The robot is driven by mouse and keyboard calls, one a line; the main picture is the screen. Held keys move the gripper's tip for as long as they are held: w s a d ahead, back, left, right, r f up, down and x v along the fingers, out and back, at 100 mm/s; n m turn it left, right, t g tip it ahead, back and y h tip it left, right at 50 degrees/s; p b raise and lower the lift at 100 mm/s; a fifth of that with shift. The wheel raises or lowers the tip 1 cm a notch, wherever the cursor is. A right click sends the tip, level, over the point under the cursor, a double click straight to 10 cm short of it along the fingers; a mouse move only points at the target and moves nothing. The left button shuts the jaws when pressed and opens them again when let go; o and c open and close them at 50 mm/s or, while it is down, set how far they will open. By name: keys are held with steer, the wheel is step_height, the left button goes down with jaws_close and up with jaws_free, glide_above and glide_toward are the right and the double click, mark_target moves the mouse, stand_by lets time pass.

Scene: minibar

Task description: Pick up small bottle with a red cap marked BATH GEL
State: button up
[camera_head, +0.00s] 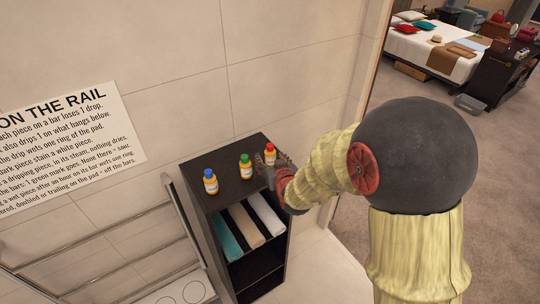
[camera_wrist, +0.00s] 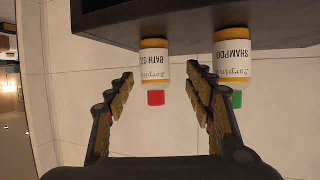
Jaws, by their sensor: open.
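The small bottle with a red cap marked BATH GEL (camera_wrist: 155,70) shows upside down in the wrist view, between and beyond my open fingers. In the head view this red-capped bottle (camera_head: 270,151) stands at the right end of the dark shelf top (camera_head: 236,159). My gripper (camera_wrist: 160,90) is open and empty, its two fingers spread either side of the red cap. In the head view my gripper (camera_head: 272,176) is beside the bottle at the shelf's right front edge, partly hiding its lower part.
A green-capped SHAMPOO bottle (camera_wrist: 233,60) stands close to the BATH GEL, near my right finger in the wrist view. A blue-capped bottle (camera_head: 210,182) stands further left. Folded towels (camera_head: 245,223) lie below. A metal rail rack (camera_head: 110,250) is at left, and the tiled wall (camera_head: 170,60) is behind.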

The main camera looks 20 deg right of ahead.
mark_target(272, 158)
steer(key=w, duration=0.1)
steer(key=w+f, duration=0.1)
steer(key=w, duration=0.1)
steer(key=shift+d+f+p, duration=0.35)
steer(key=shift+d, duration=0.05)
steer(key=shift+w+f, duration=0.25)
steer(key=shift+w, duration=0.45)
steer(key=shift+c, duration=0.9)
steer(key=c, duration=1.1)
steer(key=shift+c, duration=0.2)
